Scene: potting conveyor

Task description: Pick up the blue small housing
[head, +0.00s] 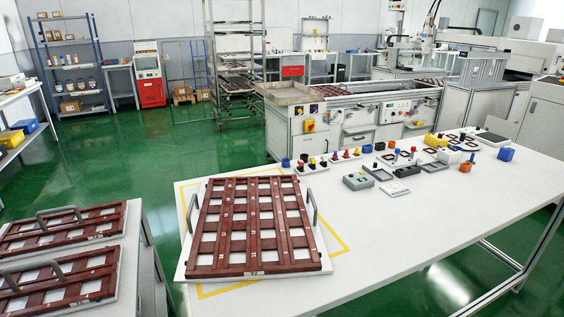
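Several small blue parts are on the white table. One blue piece (285,162) sits at the left end of the row of small parts. Another blue piece (367,148) is near the middle of the row. Neither of my grippers is in view.
A brown gridded tray (254,268) with grey handles lies on the white table (400,250) inside a yellow outline. Grey boxes (358,181) and an orange part (465,166) lie among the parts. More brown trays (62,283) are at the left. The table's front middle is clear.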

